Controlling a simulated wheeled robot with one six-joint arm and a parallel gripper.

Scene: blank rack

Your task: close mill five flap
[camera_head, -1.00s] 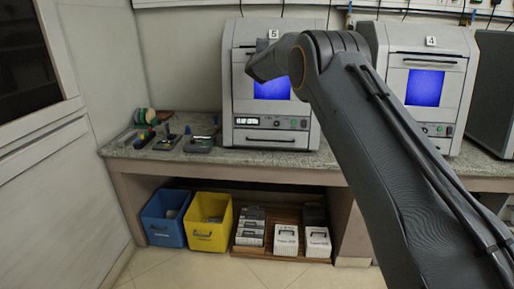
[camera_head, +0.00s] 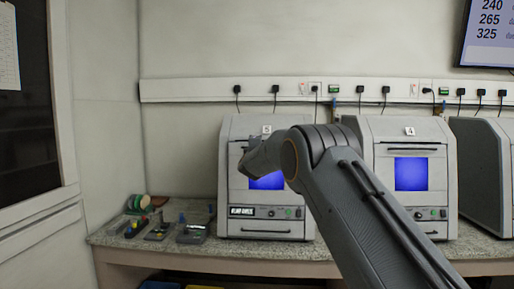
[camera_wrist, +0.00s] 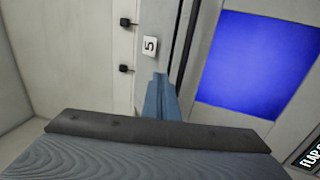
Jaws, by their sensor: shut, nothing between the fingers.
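Mill five (camera_head: 228,190) is a light grey box on the bench, with a "5" label (camera_head: 266,129) and a blue window (camera_head: 268,181) in its front. In the wrist view, the label (camera_wrist: 150,45), the blue window (camera_wrist: 255,70) and a dark bar (camera_wrist: 185,40) along the window panel's upper edge show close up. My gripper (camera_wrist: 160,97) is shut and empty, its bluish fingers at the upper front between the label and the window. I cannot tell whether it touches the flap. My arm hides part of the flap in the head view.
Mill four (camera_head: 444,170) stands to the right of mill five, with another grey machine (camera_head: 485,175) beyond it. A rail of sockets (camera_head: 200,90) runs behind.

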